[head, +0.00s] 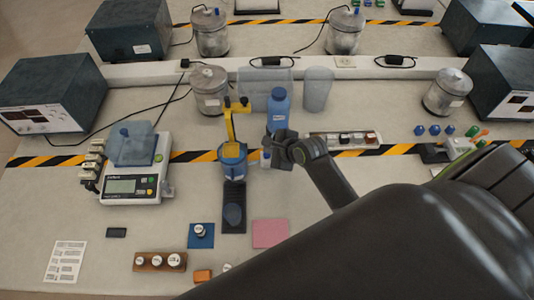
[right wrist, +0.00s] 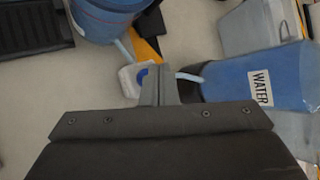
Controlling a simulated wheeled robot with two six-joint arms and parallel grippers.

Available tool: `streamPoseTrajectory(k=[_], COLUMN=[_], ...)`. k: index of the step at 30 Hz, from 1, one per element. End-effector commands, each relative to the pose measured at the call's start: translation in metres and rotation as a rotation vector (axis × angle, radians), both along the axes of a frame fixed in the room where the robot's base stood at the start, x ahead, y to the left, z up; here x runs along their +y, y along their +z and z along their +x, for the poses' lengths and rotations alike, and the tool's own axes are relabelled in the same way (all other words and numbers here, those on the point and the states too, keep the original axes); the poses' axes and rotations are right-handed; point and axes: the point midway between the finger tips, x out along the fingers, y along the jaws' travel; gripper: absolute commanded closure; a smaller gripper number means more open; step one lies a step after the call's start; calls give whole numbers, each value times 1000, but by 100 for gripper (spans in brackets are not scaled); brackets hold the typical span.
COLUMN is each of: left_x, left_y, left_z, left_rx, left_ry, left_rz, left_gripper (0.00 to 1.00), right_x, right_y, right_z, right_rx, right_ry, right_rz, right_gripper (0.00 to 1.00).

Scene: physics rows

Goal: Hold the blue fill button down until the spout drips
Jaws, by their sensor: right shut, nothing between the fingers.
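The blue fill button (right wrist: 142,76) sits on a small white box (right wrist: 128,80), which also shows in the head view (head: 265,160). My right gripper (right wrist: 153,72) is shut and empty, pointing down at the button and hiding part of it. I cannot tell whether the tip touches or presses it. In the head view my right gripper (head: 272,150) is beside the white box. The yellow spout (head: 232,116) stands over a blue container (head: 232,158); no drip is visible. The blue water bottle (head: 279,108) stands behind my gripper. My left gripper is not in view.
A black tray (head: 235,207) lies in front of the blue container. A scale (head: 133,188) stands at left, a pink pad (head: 270,233) in front. A rack of small parts (head: 345,139) is to the right. Striped tape crosses the bench.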

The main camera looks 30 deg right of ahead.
Motion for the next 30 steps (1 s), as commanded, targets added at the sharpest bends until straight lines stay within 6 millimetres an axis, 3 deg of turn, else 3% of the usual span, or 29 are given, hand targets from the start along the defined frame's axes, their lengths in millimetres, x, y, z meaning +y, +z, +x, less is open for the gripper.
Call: streamPoseTrajectory(k=[30], left_x=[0], left_y=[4], left_z=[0], left_rx=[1], left_ry=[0], left_rz=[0], left_gripper=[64], right_x=[0], right_y=[-9], right_z=[0], right_rx=[0], right_ry=[0], right_rz=[0], right_gripper=[100])
